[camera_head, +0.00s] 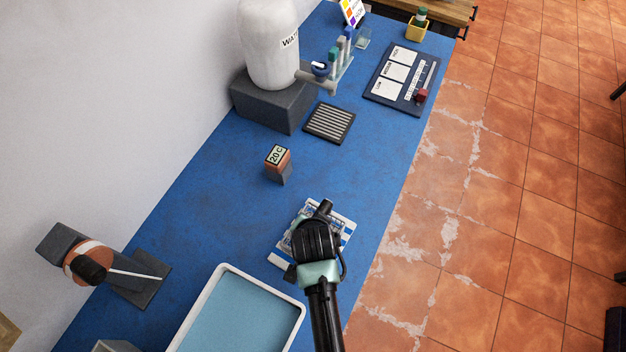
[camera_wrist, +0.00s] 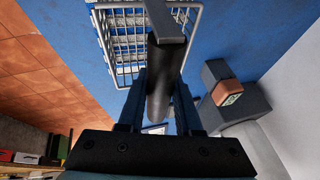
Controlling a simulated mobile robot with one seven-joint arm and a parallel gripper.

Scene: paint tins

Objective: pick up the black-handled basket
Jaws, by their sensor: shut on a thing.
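The basket (camera_wrist: 130,50) is a pale wire basket at the top of the wrist view. Its dark handle (camera_wrist: 159,85) runs down from it between my fingers. My gripper (camera_wrist: 158,95) is shut on this handle, with one finger on each side. In the head view my gripper (camera_head: 318,238) is over the front part of the blue bench. It hides most of the basket there, and pale wire parts (camera_head: 343,224) show around it. I cannot tell whether the basket touches the bench.
A white-rimmed tray of blue liquid (camera_head: 297,322) lies just in front, left of my arm. A 20 C block (camera_head: 278,165), a dark grille (camera_head: 329,123) and a white water tank (camera_head: 270,45) stand further back. The bench's right edge is close, with tiled floor beyond.

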